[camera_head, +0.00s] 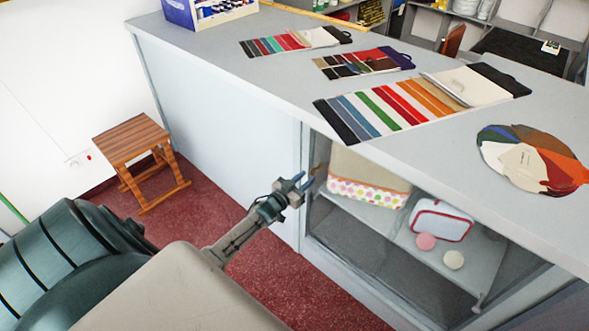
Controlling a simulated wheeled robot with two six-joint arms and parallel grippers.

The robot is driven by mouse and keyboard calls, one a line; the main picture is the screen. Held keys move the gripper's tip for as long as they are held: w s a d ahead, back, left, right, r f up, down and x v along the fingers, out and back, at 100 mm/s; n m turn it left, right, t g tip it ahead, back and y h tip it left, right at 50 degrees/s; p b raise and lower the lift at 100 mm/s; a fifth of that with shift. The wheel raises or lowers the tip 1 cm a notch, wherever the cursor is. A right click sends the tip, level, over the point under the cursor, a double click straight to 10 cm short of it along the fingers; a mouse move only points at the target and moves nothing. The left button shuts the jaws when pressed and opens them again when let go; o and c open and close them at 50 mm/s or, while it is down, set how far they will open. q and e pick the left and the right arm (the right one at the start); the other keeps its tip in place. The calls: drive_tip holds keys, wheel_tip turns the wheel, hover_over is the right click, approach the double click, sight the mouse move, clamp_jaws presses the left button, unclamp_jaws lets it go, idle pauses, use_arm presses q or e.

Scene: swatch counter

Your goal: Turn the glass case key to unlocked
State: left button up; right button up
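The glass case (362,250) is built into the front of the grey counter and has a see-through front. A small brass-coloured bit, likely the key (316,170), shows at the case's upper left edge; it is too small to tell which way it is turned. My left gripper (305,181) has blue fingertips spread apart, with nothing visible between them. It is just left of and slightly below the brass bit in the picture, close to the case edge. Whether it touches the key I cannot tell. My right gripper is out of view.
Inside the case are a dotted fabric box (368,191), a white-and-red pouch (440,222) and two round items. Swatch cards (400,103) and a colour fan (530,160) lie on the counter (270,85). A wooden stool (138,140) stands left on red floor.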

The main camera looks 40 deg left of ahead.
use_arm(q)
drive_tip(key=s, duration=0.6)
drive_tip(key=shift+a+b, duration=0.2)
drive_tip(key=shift+b, duration=0.1)
drive_tip(key=shift+w, duration=0.1)
drive_tip(key=s+d+f+n+g+y, duration=0.15)
drive_tip(key=s+f+g, duration=0.35)
drive_tip(key=s+f, duration=0.75)
drive_tip(key=s+d+f+g+y, duration=0.15)
drive_tip(key=s+f+g, duration=0.25)
drive_tip(key=s+f, duration=0.85)
drive_tip(key=s+d+f+g, duration=0.2)
drive_tip(key=s+f, duration=0.3)
drive_tip(key=s, duration=0.3)
drive_tip(key=s+d+f+g, duration=0.3)
drive_tip(key=s+d+f, duration=0.1)
drive_tip(key=s, duration=0.4)
drive_tip(key=s+d+f+m+g+h, duration=0.1)
drive_tip(key=s+d+f+g, duration=0.1)
drive_tip(key=s+f, duration=0.5)
drive_tip(key=shift+s+d+g, duration=0.4)
drive_tip(key=shift+s+d, duration=0.2)
drive_tip(key=shift+s, duration=0.5)
drive_tip(key=shift+w+f, duration=0.1)
